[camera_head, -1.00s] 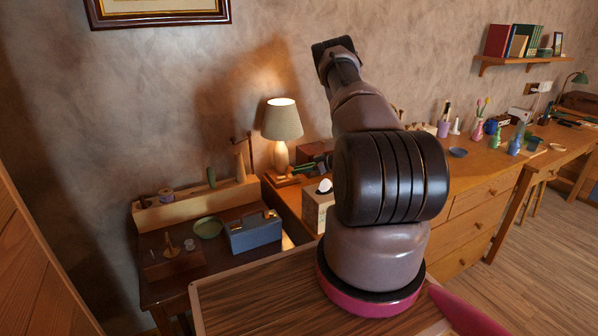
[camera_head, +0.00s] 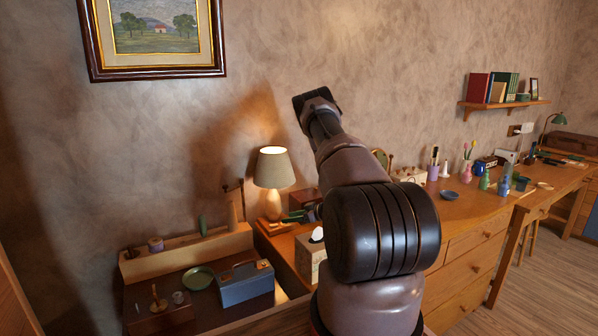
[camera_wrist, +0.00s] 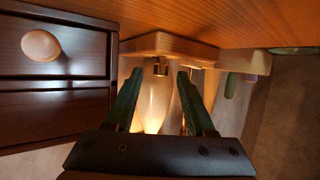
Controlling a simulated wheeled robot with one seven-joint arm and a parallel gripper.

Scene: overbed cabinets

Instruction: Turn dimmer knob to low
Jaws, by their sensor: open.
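A lit table lamp with a grey-beige shade (camera_head: 273,168) stands on the cabinet top by the wall, left of my arm. In the wrist view, which looks upside down, its glowing cream body (camera_wrist: 152,102) hangs from a wooden base (camera_wrist: 168,46). A small metallic knob (camera_wrist: 160,67), probably the dimmer, shows at the base, between the fingertips. My gripper (camera_wrist: 160,76) has green fingers, spread apart with nothing held. I cannot tell whether a finger touches the knob. In the head view my gripper (camera_head: 298,216) is small and partly hidden beside the lamp's foot.
A dark drawer box with a round pale knob (camera_wrist: 41,45) is close beside my gripper. A tissue box (camera_head: 311,258) stands in front of the lamp. Vases and cups stand farther right.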

